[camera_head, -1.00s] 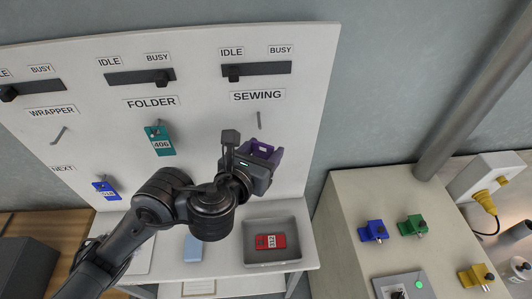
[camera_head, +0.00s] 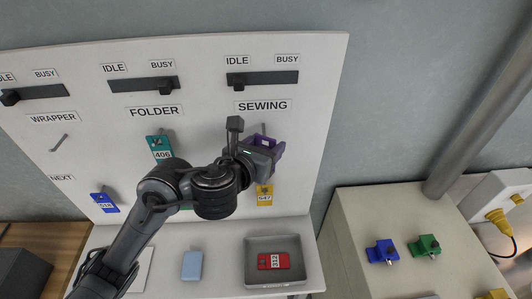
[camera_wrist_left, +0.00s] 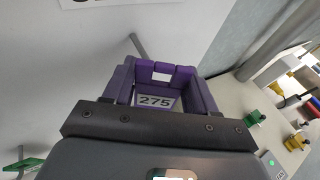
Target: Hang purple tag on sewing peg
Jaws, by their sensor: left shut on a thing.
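My left gripper (camera_head: 268,150) is in front of the white board, just below the SEWING label (camera_head: 263,106). It is shut on the purple tag, which shows between the fingers in the left wrist view (camera_wrist_left: 165,82) with a 275 label. In the head view the purple fingers and the tag are hard to tell apart. The sewing peg (camera_head: 263,128) sticks out of the board right behind the gripper. In the left wrist view the peg (camera_wrist_left: 138,45) shows just beyond the tag's upper left, and I cannot tell whether they touch. My right gripper is not in view.
A yellow tag (camera_head: 264,197) hangs on the board below my gripper. A teal tag (camera_head: 158,147) hangs at FOLDER and a blue tag (camera_head: 104,203) at the lower left. A grey tray (camera_head: 252,273) with a red tag (camera_head: 273,261) stands below. The WRAPPER peg (camera_head: 59,143) is bare.

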